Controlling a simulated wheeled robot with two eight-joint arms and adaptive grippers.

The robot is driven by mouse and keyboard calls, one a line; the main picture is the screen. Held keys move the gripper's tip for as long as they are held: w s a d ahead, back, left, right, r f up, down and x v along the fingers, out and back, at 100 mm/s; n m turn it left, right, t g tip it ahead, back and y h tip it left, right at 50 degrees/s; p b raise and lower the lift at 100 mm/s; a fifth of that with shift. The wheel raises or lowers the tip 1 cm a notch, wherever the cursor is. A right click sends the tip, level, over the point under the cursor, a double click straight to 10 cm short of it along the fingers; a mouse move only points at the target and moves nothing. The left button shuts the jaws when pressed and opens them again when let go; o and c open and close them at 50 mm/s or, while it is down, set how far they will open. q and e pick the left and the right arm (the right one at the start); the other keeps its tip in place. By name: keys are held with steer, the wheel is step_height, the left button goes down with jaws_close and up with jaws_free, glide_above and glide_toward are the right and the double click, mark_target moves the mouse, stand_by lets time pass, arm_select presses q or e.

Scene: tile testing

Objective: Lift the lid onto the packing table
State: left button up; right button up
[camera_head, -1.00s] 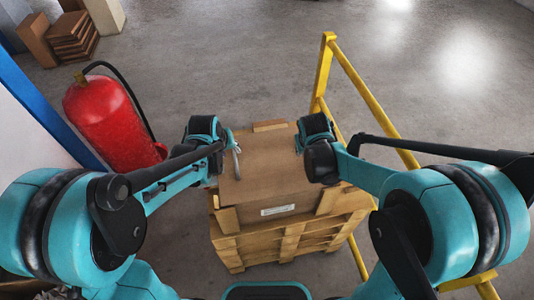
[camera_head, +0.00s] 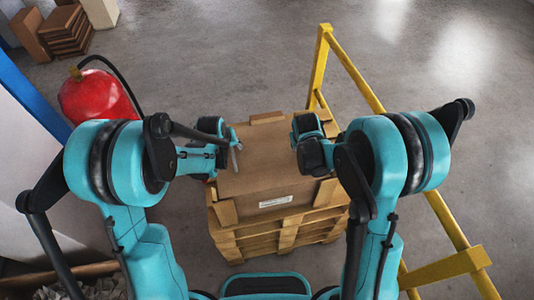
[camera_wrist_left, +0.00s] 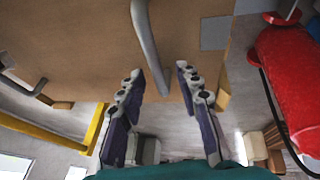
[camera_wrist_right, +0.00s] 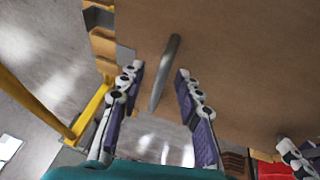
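My left gripper (camera_head: 234,140) is at the lid's left side and open. In the right wrist view another grey handle (camera_wrist_right: 165,72) lies between the spread fingers of my right gripper (camera_wrist_right: 160,70), at the lid's right side. Neither gripper is visibly closed on a handle. I cannot identify the packing table in these views.
The crate rests on a stacked wooden pallet (camera_head: 285,235). A yellow rail (camera_head: 352,70) runs close along the right. A red fire extinguisher (camera_head: 92,97) stands at the left, partly behind my left arm. Brown boxes (camera_head: 65,35) lie far left. Open floor lies beyond the crate.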

arm_select(q)
steer(key=shift+w+f, duration=0.15)
steer(key=shift+f, duration=0.3)
arm_select(e)
steer(key=shift+w+f, duration=0.15)
steer(key=shift+f, duration=0.3)
arm_select(q)
jaws_close()
arm_select(e)
jaws_close()
arm_select(q)
steer(key=shift+r, duration=0.15)
arm_select(e)
steer(key=shift+r, duration=0.15)
